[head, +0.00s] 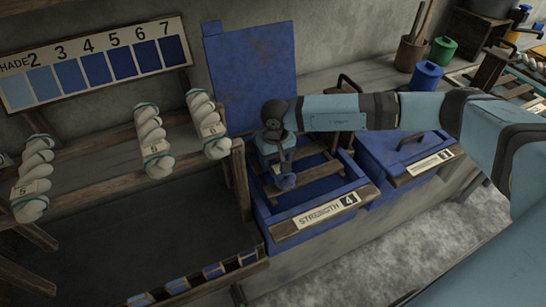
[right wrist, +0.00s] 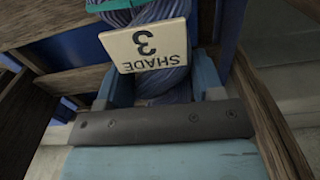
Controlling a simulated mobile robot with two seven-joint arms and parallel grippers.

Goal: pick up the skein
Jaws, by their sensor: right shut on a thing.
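My right gripper (head: 280,162) is shut on a blue twisted skein (right wrist: 170,85) above the open vat marked strength 4 (head: 315,218). In the right wrist view the skein lies between my two light-blue fingers and carries a cream tag (right wrist: 145,46) reading SHADE 3, upside down, with a teal tie above it. In the head view only a small end of the skein (head: 286,182) shows below the gripper; the rest is hidden. My left gripper is not in view.
The vat's blue lid (head: 250,75) stands open behind my gripper. A closed vat (head: 400,150) stands to its right. Several pale skeins (head: 150,140) hang at the left, below a shade board (head: 95,62). A green pot (head: 441,50) and a blue pot (head: 426,76) stand at the back right.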

